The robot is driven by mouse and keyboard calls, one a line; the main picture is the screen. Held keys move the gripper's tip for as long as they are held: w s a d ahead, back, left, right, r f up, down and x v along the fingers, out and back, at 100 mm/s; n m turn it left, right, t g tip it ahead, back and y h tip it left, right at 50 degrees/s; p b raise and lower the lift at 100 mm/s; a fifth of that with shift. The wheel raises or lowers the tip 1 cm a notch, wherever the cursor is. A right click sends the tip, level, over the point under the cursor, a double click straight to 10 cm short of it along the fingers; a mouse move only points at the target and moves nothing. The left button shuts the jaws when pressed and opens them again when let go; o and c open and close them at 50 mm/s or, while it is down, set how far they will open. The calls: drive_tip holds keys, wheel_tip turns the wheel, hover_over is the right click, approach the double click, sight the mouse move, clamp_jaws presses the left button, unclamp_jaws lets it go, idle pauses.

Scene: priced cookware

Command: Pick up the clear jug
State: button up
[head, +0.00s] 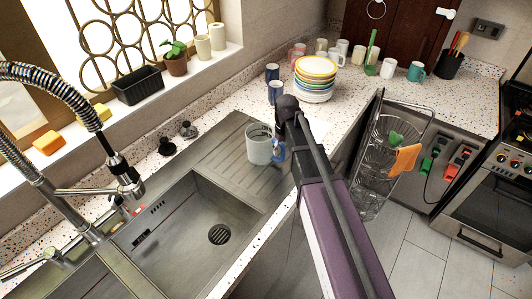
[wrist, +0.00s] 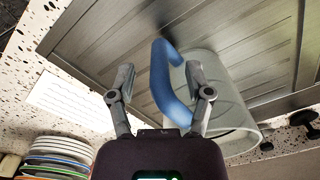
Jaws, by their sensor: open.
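The clear jug (head: 258,147) stands on the ribbed steel drainboard right of the sink in the head view. Its blue handle (head: 279,153) faces right, toward my arm. In the wrist view, the clear jug (wrist: 226,105) fills the right of centre, and its blue handle (wrist: 166,85) lies between the two fingers of my gripper (wrist: 160,76). The fingers are apart, one on each side of the handle; the right one overlaps the jug's body in the picture. I cannot tell whether either touches. The fingers are hidden behind my arm in the head view.
The sink basin (head: 190,225) and coiled-spring tap (head: 75,190) are left. A wire rack (head: 382,150) with an orange cloth (head: 404,160) is right of my arm.

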drive_tip(key=shift+f+b, duration=0.45)
drive_tip(key=shift+f, duration=0.25)
clamp_jaws()
